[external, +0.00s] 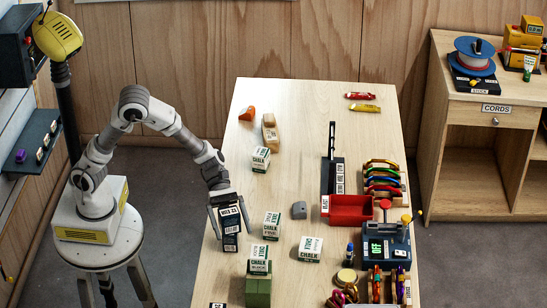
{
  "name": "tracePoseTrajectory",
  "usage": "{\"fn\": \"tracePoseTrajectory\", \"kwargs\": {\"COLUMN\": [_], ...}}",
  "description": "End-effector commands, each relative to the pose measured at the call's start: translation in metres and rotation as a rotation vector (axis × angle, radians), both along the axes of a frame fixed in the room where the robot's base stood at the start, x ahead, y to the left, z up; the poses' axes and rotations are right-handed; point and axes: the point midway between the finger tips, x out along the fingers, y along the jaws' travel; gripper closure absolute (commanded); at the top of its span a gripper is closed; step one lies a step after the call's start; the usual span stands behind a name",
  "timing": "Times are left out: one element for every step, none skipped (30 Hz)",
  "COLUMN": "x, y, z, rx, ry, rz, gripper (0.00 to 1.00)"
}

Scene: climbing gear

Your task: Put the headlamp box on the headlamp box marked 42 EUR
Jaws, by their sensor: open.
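A dark box (231,240) with white labels stands on the wooden table near its left edge. It looks like a headlamp box, and its labels are too small to read for certain. I cannot tell whether it is one tall box or two stacked boxes, and I cannot make out a 42 EUR mark. My gripper (228,222) is open and points down at this box, with its fingers at the box's sides. The arm's end hides part of the back of the box. Another dark labelled item (217,305) is cut off at the bottom edge.
White chalk boxes (272,226) stand close to the right, one on a green block (258,291). A grey lump (299,210), a red tray (351,208) and a scale (387,246) are further right.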

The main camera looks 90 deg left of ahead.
Motion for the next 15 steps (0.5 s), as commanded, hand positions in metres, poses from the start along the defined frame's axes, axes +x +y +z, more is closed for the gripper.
{"fn": "tracePoseTrajectory", "kwargs": {"x": [0.000,-0.002,-0.005,-0.007,-0.010,-0.013,-0.015,-0.018,-0.021,-0.023,-0.026,-0.029,-0.031,-0.033,-0.035], "y": [0.002,0.008,0.015,0.021,0.026,0.035,0.040,0.047,0.054,0.060,0.066,0.072,0.077,0.081,0.087], "z": [0.005,0.005,0.008,0.011,0.013,0.017,0.019,0.022,0.026,0.028,0.030,0.034,0.036,0.038,0.040], "rx": [0.000,0.000,-0.001,-0.002,-0.002,-0.002,-0.001,-0.002,-0.002,-0.001,-0.001,-0.001,-0.001,-0.001,-0.001], "ry": [0.000,-0.002,-0.003,-0.003,-0.002,-0.004,-0.003,-0.003,-0.003,-0.002,-0.002,-0.002,-0.002,-0.002,-0.001], "rz": [0.001,0.004,0.005,0.006,0.005,0.006,0.006,0.006,0.006,0.007,0.006,0.005,0.005,0.005,0.004], "gripper": [0.00,0.00,0.00,0.00,0.00,0.00,0.00,0.00,0.00,0.00,0.00,0.00,0.00,0.00,0.00]}}
